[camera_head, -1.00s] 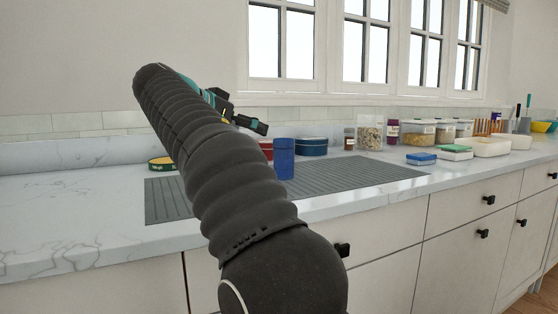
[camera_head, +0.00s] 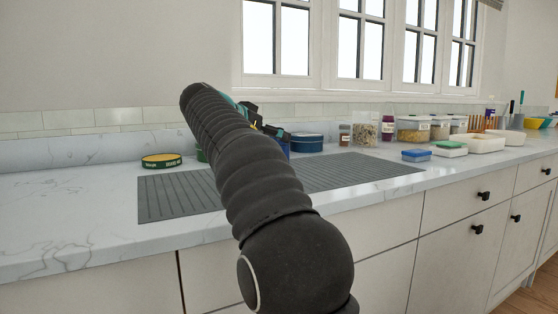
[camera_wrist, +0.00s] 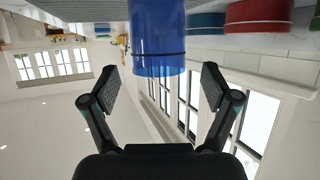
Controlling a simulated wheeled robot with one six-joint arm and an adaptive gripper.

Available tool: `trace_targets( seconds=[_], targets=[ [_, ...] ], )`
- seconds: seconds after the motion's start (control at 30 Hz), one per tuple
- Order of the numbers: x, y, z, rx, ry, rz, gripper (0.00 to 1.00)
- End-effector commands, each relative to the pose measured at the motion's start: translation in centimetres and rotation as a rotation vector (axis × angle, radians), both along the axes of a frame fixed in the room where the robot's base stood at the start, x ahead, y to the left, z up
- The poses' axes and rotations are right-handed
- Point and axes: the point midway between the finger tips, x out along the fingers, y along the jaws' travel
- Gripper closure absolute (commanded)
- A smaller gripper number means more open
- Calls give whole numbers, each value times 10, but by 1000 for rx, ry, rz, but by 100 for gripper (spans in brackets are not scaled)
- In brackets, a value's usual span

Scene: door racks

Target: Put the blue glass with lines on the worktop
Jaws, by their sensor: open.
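The blue glass (camera_wrist: 157,38) is see-through with dark lines around it. It fills the top middle of the upside-down wrist view and stands upright on the ribbed grey mat (camera_head: 168,197) on the worktop (camera_head: 75,215). In the head view only a blue strip of the glass (camera_head: 286,150) shows; my arm and gripper hide the rest. My gripper (camera_wrist: 158,75) is open, one finger on each side of the glass's line, with visible gaps on both sides. Its fingers (camera_head: 272,132) are partly visible in the head view, close to the glass at about rim height.
A dark blue round tin (camera_head: 308,144) stands behind the mat, and a red container (camera_wrist: 258,15) shows beside it. A flat green-and-yellow tin (camera_head: 161,161) lies to the left. Jars and food boxes (camera_head: 413,130) line the right. The worktop's left part is clear.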

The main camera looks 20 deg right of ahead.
Motion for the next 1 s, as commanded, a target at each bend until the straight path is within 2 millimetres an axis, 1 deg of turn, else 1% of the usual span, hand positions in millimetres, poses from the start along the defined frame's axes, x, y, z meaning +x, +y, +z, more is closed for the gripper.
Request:
trace_targets(
  seconds=[0.03, 0.1, 0.2, 0.3, 0.47, 0.5, 0.57, 0.6, 0.67, 0.7, 0.77, 0.8, 0.83, 1.0],
  targets=[
    [2, -8, -2, 0, 1, -3, 13],
    [5, -17, -5, -1, 2, -2, 13],
    [10, -26, -10, -1, 2, -1, 13],
    [12, -29, -12, 0, 0, 1, 13],
    [12, -29, -12, 0, 0, 1, 13],
    [12, -29, -12, 0, 0, 1, 23],
    [12, -29, -12, 0, 0, 1, 38],
    [12, -29, -12, 0, 0, 1, 48],
    [12, -29, -12, 0, 0, 1, 63],
    [12, -29, -12, 0, 0, 1, 73],
    [12, -29, -12, 0, 0, 1, 88],
    [12, -29, -12, 0, 0, 1, 98],
    [12, -29, -12, 0, 0, 1, 100],
    [12, -29, -11, -1, -1, 1, 100]
  ],
)
